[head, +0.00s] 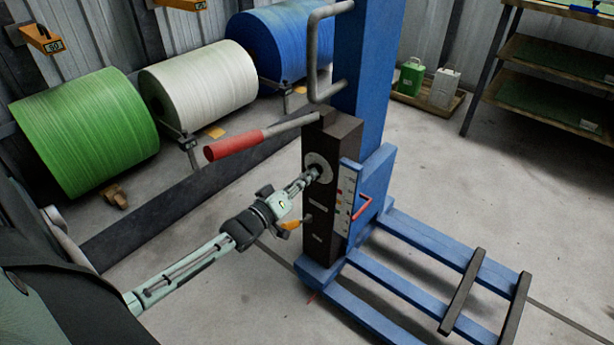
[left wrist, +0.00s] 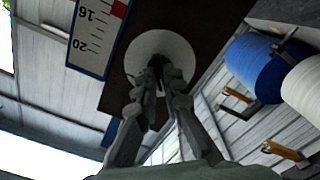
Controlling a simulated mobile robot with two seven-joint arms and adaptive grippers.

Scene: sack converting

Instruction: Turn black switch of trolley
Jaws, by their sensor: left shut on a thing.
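The trolley (head: 366,70) is a blue lift frame with a dark box (head: 330,150) on its mast. A round pale disc (head: 314,160) on the box's face carries the black switch (head: 318,172). My left gripper (head: 316,174) reaches the disc from the left, its fingers closed around the black switch. In the left wrist view the disc (left wrist: 145,47) is behind the fingertips, and the fingers (left wrist: 158,75) meet on the switch, which they mostly hide. My right gripper is in neither view.
A red-handled lever (head: 230,146) sticks out left above my left gripper. The trolley's blue forks (head: 420,270) extend right. Green (head: 85,130), white (head: 198,82) and blue rolls (head: 280,42) stand behind. Floor on the left front is clear.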

